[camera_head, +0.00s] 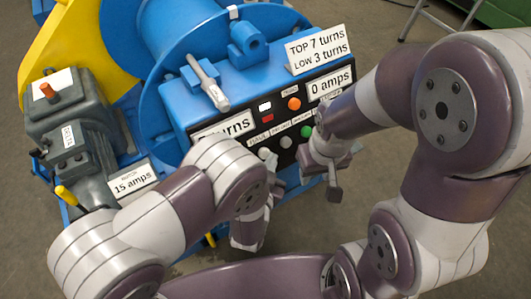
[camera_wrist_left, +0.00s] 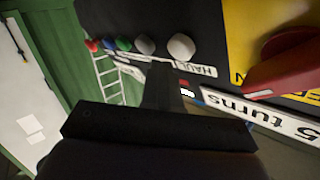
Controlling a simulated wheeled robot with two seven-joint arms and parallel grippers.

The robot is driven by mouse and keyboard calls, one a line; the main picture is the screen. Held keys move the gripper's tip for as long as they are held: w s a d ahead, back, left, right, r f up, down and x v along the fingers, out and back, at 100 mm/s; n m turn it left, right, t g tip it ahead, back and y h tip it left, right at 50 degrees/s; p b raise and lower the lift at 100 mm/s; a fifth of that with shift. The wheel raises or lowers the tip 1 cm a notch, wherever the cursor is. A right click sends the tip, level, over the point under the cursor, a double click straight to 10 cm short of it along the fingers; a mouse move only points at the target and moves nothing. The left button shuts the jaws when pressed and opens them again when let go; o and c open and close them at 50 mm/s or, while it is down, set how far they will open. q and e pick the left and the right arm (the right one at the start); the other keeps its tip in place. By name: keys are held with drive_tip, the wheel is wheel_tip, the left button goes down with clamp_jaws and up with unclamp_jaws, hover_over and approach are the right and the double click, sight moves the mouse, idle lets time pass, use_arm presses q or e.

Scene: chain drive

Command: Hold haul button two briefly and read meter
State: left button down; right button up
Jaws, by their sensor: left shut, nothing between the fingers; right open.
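The dark control panel (camera_head: 270,122) is on the front of the blue winch. It carries a white button (camera_head: 263,153), a grey button (camera_head: 286,141) and a green button (camera_head: 305,131). An amps meter (camera_head: 331,85) reads 0 amps. In the left wrist view, the white button (camera_wrist_left: 181,46) is near a HAUL label (camera_wrist_left: 196,69), with grey, green, blue and red buttons beside it. My left gripper (camera_wrist_left: 162,72) is shut and empty, its tip close to the label and grey button. My right gripper (camera_head: 334,182) is open below the panel's right end and hides part of it.
A turns display (camera_wrist_left: 260,117) reads 5 turns. A card (camera_head: 318,48) reads top 7 turns, low 3 turns. Another card (camera_head: 134,184) reads 15 amps. A grey motor (camera_head: 75,125) is at left.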

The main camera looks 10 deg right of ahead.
use_arm(q)
drive_tip(key=shift+w+f, duration=0.1)
drive_tip(key=shift+w+a+f, duration=0.1)
drive_tip(key=shift+w+a, duration=0.05)
drive_tip(key=shift+w, duration=0.1)
